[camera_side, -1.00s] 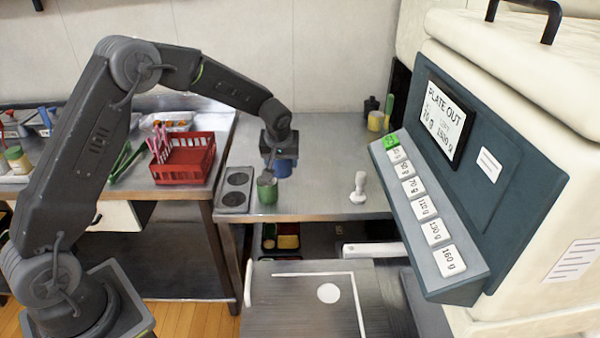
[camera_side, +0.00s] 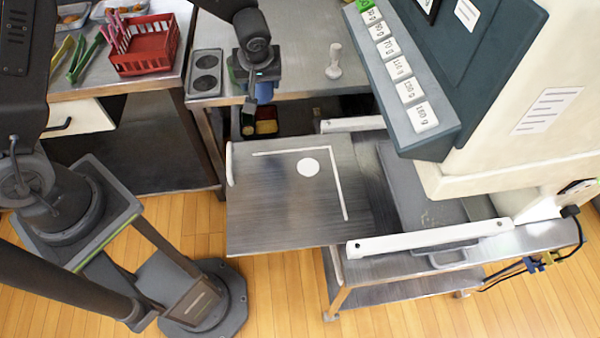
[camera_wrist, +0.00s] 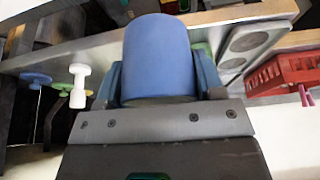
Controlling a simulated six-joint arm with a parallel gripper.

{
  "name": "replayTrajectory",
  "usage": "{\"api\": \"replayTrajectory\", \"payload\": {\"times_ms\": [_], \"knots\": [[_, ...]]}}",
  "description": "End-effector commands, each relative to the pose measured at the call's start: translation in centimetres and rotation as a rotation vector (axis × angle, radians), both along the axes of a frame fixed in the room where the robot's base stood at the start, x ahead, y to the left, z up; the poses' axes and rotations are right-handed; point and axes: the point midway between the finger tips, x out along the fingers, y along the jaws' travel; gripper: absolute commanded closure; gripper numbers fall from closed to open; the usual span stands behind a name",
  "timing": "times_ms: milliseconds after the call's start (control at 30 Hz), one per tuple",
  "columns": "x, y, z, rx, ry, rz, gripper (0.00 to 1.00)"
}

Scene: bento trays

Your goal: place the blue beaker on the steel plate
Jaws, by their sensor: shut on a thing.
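The blue beaker (camera_wrist: 158,60) fills the middle of the wrist view, between the two fingers of my gripper (camera_wrist: 160,88), which is shut on it. In the side view only a small part of the blue beaker (camera_side: 264,92) shows below my gripper (camera_side: 258,84). They are over the front edge of the back counter, beyond the steel plate. The steel plate (camera_side: 275,220) lies flat in the middle of the side view, with a white corner line and a white disc on it. Nothing else stands on it.
A white knobbed piece (camera_side: 334,62) stands on the counter right of my gripper. A green beaker (camera_side: 236,70) is partly hidden behind my gripper. A red basket (camera_side: 145,48) stands at the left. The panel with buttons (camera_side: 400,75) overhangs at the right.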

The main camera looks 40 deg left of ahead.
Motion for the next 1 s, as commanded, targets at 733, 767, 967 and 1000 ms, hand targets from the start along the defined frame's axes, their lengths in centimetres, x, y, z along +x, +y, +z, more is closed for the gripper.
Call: {"api": "replayTrajectory", "payload": {"times_ms": [733, 767, 967, 1000], "knots": [[-2.6, -13.5, -7.2, 0.003, -0.012, 0.013, 0.63], [-2.6, -14.0, -7.5, 0.003, -0.012, 0.013, 0.63], [-2.4, -15.6, -8.4, 0.002, -0.014, 0.017, 0.63], [-2.4, -15.6, -8.6, 0.003, -0.013, 0.018, 0.63]]}}
